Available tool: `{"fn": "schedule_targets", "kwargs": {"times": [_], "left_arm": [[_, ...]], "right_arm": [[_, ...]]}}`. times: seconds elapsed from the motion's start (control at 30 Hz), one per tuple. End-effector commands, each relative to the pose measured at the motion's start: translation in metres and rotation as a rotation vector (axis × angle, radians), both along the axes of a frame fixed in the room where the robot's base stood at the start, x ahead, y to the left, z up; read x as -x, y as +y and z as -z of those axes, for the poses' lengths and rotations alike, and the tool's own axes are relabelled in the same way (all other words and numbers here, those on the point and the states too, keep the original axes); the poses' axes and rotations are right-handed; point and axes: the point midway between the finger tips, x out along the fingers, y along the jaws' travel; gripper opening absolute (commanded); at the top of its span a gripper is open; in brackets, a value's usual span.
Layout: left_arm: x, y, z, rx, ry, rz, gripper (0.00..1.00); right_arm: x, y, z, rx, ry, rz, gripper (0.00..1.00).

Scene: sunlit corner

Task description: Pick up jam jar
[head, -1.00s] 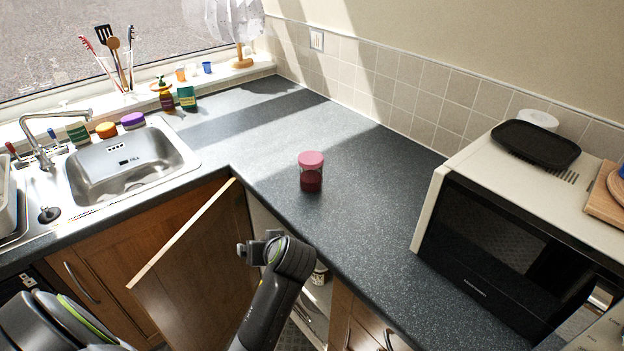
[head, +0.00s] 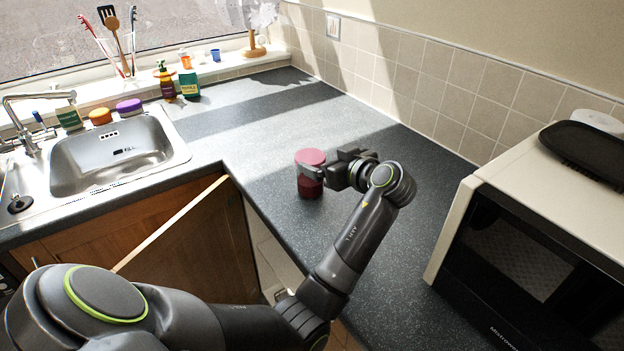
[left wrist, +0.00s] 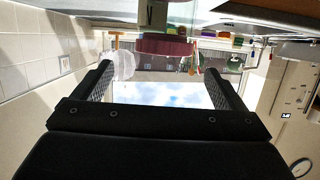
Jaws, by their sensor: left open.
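The jam jar (head: 309,188), with a pink lid and dark red contents, stands upright on the dark worktop (head: 262,148) near its inner corner. My left gripper (head: 322,171) is open just to the right of the jar, and one finger overlaps the jar in the head view. In the left wrist view, which looks upside down, the jar's pink lid (left wrist: 165,47) shows at the top, between the directions of the two open fingers (left wrist: 160,72). It appears beyond the fingertips; contact cannot be told. My right gripper is out of view.
A microwave (head: 452,232) with a black tray (head: 585,148) on top stands at the right. A sink (head: 118,158) is at the left. A cabinet door (head: 190,240) hangs open below the worktop. The worktop behind the jar is clear.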

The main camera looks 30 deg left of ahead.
Motion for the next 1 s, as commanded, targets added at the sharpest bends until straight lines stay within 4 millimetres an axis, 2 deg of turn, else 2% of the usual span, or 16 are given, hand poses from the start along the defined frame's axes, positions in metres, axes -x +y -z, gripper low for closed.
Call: {"fn": "schedule_targets", "kwargs": {"times": [0.07,0.17,0.33,0.43,0.63,0.97,1.0], "left_arm": [[-0.004,0.013,0.001,-0.003,0.004,-0.004,0.92],[-0.009,0.024,0.006,-0.002,0.003,-0.002,0.92],[-0.012,0.033,0.010,0.000,0.002,0.000,0.92],[-0.014,0.045,0.013,-0.002,0.006,-0.002,0.92],[-0.022,0.070,0.025,-0.001,0.003,0.000,0.92],[-0.025,0.076,0.029,0.003,0.002,0.001,0.92],[-0.025,0.076,0.029,0.003,0.002,0.001,0.87]], "right_arm": [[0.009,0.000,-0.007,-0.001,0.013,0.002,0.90],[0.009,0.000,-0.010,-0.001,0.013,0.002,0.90],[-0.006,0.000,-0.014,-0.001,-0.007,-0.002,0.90],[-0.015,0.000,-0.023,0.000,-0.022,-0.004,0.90],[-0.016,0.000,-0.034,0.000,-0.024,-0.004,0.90],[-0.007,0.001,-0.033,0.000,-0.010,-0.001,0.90],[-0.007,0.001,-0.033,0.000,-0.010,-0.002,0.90]]}}
